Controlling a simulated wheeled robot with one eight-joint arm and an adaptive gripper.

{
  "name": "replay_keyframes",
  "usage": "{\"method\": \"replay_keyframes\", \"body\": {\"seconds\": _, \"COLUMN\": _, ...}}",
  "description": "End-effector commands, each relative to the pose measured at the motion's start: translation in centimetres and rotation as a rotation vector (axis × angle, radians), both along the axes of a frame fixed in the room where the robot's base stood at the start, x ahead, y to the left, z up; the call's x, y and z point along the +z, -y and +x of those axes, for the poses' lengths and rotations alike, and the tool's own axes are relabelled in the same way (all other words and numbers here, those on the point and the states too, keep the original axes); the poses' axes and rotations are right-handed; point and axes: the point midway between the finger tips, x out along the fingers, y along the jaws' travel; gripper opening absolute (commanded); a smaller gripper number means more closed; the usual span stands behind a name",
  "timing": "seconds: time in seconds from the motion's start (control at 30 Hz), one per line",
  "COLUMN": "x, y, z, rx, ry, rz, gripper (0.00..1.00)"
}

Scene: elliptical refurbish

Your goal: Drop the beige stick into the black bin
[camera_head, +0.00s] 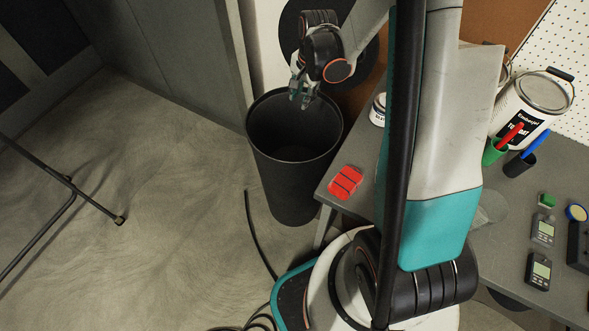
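The black bin (292,185) stands on the floor at the upper middle, upright, with its open mouth facing up. Its inside is dark, and I make out nothing in it. My gripper (301,97) points down over the bin's mouth, towards the back of the rim as seen here. Its fingers are small in view, and whether they are open or shut is unclear. I cannot make out the beige stick in the gripper, in the bin or on the table.
A grey table (349,210) stands right of the bin, with a red object (345,182) at its corner. A paint bucket (529,103), pen cups and handheld meters (539,270) lie further right. A black metal frame (69,181) stands left. The floor between is mostly clear.

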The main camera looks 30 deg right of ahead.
Motion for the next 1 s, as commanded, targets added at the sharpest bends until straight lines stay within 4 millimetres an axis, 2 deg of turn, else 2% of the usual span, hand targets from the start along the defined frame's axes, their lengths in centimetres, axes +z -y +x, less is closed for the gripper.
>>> {"method": "replay_keyframes", "body": {"seconds": 0.3, "x": 5.4, "y": 0.2, "z": -1.0, "rx": 0.0, "ry": 0.0, "rz": 0.0, "gripper": 0.28}}
{"method": "replay_keyframes", "body": {"seconds": 0.5, "x": 8.3, "y": 0.2, "z": -1.5, "rx": 0.0, "ry": 0.0, "rz": 0.0, "gripper": 0.28}}
{"method": "replay_keyframes", "body": {"seconds": 0.7, "x": 9.9, "y": 0.3, "z": -1.8, "rx": 0.001, "ry": 0.0, "rz": 0.0, "gripper": 0.28}}
{"method": "replay_keyframes", "body": {"seconds": 1.0, "x": 10.2, "y": 0.3, "z": -1.8, "rx": 0.0, "ry": 0.0, "rz": 0.0, "gripper": 0.28}}
